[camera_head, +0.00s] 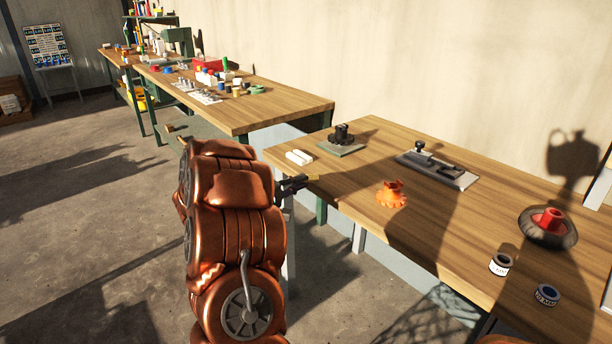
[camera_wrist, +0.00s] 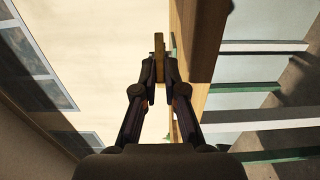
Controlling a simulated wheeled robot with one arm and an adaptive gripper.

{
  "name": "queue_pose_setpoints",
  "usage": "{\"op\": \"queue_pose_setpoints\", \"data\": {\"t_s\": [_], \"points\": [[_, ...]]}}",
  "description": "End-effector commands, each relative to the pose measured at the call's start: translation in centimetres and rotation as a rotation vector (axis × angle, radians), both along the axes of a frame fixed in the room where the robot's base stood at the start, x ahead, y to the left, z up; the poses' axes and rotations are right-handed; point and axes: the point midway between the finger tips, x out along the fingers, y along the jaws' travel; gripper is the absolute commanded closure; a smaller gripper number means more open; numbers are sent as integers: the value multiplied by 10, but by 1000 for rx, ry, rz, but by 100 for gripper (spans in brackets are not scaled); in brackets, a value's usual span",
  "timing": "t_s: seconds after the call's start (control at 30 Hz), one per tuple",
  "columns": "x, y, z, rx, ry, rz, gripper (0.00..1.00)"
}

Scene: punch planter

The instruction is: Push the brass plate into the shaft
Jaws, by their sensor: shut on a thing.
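My gripper (camera_head: 297,184) is beside the near left edge of the wooden table, shut on a narrow brass-coloured plate (camera_head: 313,177). In the wrist view, my gripper (camera_wrist: 160,70) has its fingertips closed around the plate (camera_wrist: 159,45), which sticks out beyond them. I cannot tell which thing is the shaft. A black fixture (camera_head: 342,132) stands on a grey-green base at the table's back left. An orange flanged part (camera_head: 391,194) stands upright near the table's middle. The plate is apart from both.
Two white blocks (camera_head: 299,157) lie near the table's left corner. A grey plate with a black-knobbed tool (camera_head: 437,168) lies further back. A dark round holder with a red part (camera_head: 548,226) and two small tins (camera_head: 501,264) are at right. The table's edge (camera_wrist: 187,60) is close in the wrist view.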

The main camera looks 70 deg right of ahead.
Motion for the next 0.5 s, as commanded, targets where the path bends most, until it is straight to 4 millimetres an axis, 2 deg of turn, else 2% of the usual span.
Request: {"op": "queue_pose_setpoints", "data": {"t_s": [0.03, 0.5], "points": [[4, 5, 8, 0, 1, 3, 100], [31, 52, 26, 1, 2, 5, 100]]}}
